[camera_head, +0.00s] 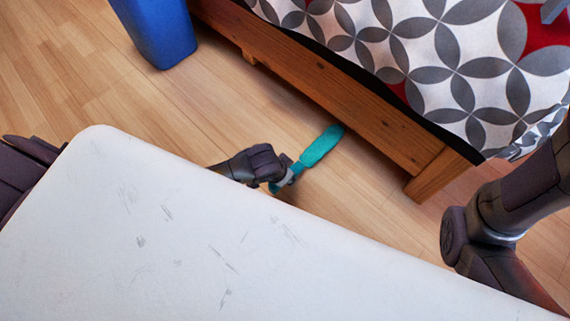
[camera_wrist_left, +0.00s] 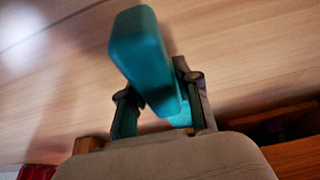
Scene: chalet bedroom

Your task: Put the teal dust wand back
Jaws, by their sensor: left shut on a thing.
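The teal dust wand (camera_head: 322,146) is in my left gripper (camera_head: 288,176), above the wooden floor beside the bed. Its long flat teal head points up and right toward the bed's lower rail, and a short teal end shows below the fingers. In the left wrist view, the wand (camera_wrist_left: 140,48) runs between the two dark fingers of the left gripper (camera_wrist_left: 160,92), which are closed on it. My right arm shows at the right edge of the head view, but its gripper is not clearly visible.
A bed with a wooden frame (camera_head: 330,85) and a patterned grey, white and red cover (camera_head: 440,50) fills the upper right. A blue bin (camera_head: 160,32) stands on the floor at the upper left. Bare wooden floor (camera_head: 150,115) lies between.

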